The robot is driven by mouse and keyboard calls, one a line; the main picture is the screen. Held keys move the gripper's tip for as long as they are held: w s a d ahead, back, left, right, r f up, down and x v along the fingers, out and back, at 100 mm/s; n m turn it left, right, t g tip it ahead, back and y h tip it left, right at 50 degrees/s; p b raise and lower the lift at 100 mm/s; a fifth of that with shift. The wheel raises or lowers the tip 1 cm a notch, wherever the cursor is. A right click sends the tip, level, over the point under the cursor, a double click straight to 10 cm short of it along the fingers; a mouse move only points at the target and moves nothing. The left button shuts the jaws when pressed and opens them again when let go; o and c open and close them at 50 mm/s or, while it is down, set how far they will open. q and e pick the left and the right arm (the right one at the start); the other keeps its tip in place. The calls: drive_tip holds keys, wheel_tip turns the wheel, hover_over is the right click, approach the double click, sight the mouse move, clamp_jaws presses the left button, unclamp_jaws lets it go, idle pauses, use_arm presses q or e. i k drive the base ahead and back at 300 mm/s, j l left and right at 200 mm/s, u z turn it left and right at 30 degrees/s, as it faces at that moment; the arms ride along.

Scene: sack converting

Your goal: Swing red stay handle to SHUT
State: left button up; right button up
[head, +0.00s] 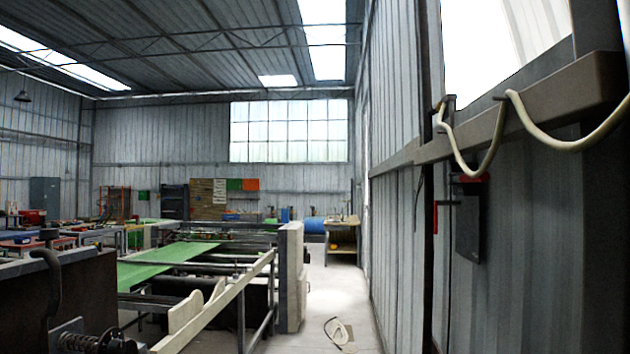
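A small red handle (444,203) sticks out to the left from a dark box (469,222) on the corrugated wall at the right of the head view. The handle has a short upright part at its left end and a thin bar running level towards the box. A red piece (470,178) also shows at the top of the box, partly behind a hanging cream hose. No SHUT marking is readable. Neither of my grippers is in view.
The cream hose (560,143) hangs in loops from a grey wall rail (570,92) above the box. A machine with a green sheet (165,257) fills the left. The floor (335,290) between machine and wall is mostly clear, with a pale coil (338,331) on it.

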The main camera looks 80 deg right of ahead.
sight(467, 178)
drive_tip(key=j+z, duration=0.2)
drive_tip(key=z, duration=3.3)
drive_tip(key=i+j, duration=0.15)
drive_tip(key=j, duration=0.15)
drive_tip(key=i+j, duration=0.2)
drive_tip(key=i+j+z, duration=0.1)
drive_tip(key=j, duration=0.25)
